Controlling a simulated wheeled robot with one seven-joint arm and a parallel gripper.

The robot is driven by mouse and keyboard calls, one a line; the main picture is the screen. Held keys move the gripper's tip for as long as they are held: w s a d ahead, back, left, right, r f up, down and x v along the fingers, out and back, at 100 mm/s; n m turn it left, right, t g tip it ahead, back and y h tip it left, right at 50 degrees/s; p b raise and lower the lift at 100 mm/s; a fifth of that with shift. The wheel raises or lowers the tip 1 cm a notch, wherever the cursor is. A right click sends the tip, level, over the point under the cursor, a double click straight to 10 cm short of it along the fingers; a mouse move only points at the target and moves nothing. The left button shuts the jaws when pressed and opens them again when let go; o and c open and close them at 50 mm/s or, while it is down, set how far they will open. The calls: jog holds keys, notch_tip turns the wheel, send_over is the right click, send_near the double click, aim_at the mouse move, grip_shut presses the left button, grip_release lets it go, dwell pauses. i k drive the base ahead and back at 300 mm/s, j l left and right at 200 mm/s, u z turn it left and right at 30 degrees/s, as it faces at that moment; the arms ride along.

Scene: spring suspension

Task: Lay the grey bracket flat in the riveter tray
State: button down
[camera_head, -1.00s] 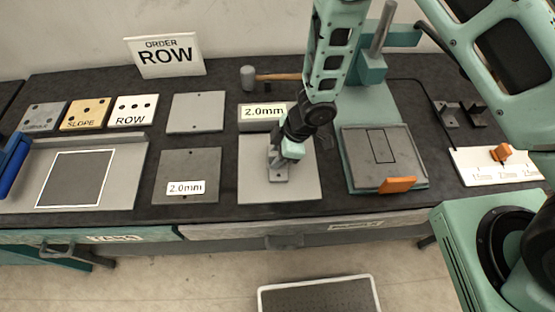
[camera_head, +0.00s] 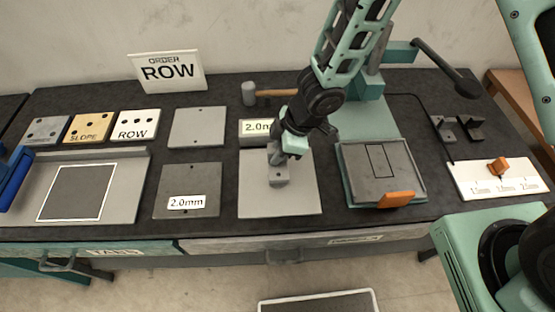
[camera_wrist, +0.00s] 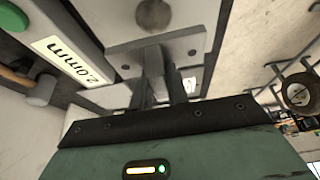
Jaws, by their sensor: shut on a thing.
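The grey bracket (camera_head: 279,174) is a small metal piece with a hole, held below my gripper (camera_head: 279,155). It appears just above a pale grey plate (camera_head: 295,198) on the bench; the exact gap is unclear. In the wrist view, my gripper's dark fingers (camera_wrist: 162,88) are shut on the bracket (camera_wrist: 185,48), whose flat part shows small holes. The riveter tray (camera_head: 345,187) stands to the right, with a grey slab marked by a rectangle on it and an orange handle (camera_head: 397,199) at its front. The teal riveter (camera_head: 370,118) with a lever rises behind it.
A 2.0mm block (camera_head: 256,134) stands just behind the plate, beside a hammer (camera_head: 265,93). Left are a labelled dark plate (camera_head: 187,178), pattern cards and the ORDER ROW sign (camera_head: 167,72). A white thickness gauge (camera_head: 485,184) and dark blocks (camera_head: 457,127) lie right.

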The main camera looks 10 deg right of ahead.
aim_at(377, 161)
jog(key=k, duration=1)
